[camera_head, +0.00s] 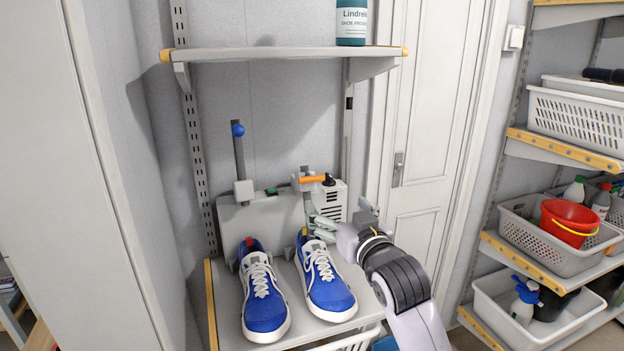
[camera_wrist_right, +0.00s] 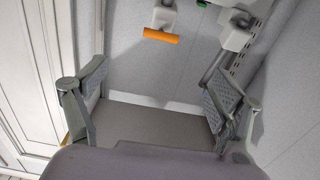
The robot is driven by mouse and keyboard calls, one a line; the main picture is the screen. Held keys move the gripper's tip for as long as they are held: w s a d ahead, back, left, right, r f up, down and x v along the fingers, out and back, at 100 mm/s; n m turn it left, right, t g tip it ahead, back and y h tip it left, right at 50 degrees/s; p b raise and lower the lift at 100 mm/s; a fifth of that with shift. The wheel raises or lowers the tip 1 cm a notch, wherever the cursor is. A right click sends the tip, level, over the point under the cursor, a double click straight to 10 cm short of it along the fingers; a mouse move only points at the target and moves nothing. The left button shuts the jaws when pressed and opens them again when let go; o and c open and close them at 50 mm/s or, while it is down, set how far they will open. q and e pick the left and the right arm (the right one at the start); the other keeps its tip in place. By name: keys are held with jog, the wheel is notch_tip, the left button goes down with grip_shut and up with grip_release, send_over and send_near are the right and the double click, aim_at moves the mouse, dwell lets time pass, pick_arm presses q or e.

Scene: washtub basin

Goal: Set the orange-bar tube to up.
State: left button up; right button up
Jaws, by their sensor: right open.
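The orange-bar tube (camera_head: 314,180) is on the right side of a grey device at the back of the lower shelf. Its crosswise orange bar sits low and the tube looks foreshortened, seeming to point out toward me. In the right wrist view the orange bar (camera_wrist_right: 161,37) hangs near the top centre, by a white block. A second tube, with a blue ball (camera_head: 238,130), stands upright at left. My right gripper (camera_head: 342,222) is in front of and below the orange bar; its open fingers (camera_wrist_right: 160,70) are apart and empty. My left gripper is not in view.
Two blue shoes (camera_head: 264,295) (camera_head: 327,285) stand on the lower shelf (camera_head: 228,310) in front of the device. An upper shelf (camera_head: 280,54) with a bottle (camera_head: 351,22) is above. A door (camera_head: 425,130) and a rack with baskets (camera_head: 545,245) are at right.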

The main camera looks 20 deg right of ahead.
aim_at(313, 180)
jog(key=w, duration=0.5)
jog(key=w+p, duration=0.1)
jog(key=w, duration=0.4)
jog(key=w+p, duration=0.1)
jog(key=w, duration=0.4)
jog(key=shift+w+a, duration=0.3)
jog(key=shift+w, duration=0.1)
jog(key=shift+c, duration=0.4)
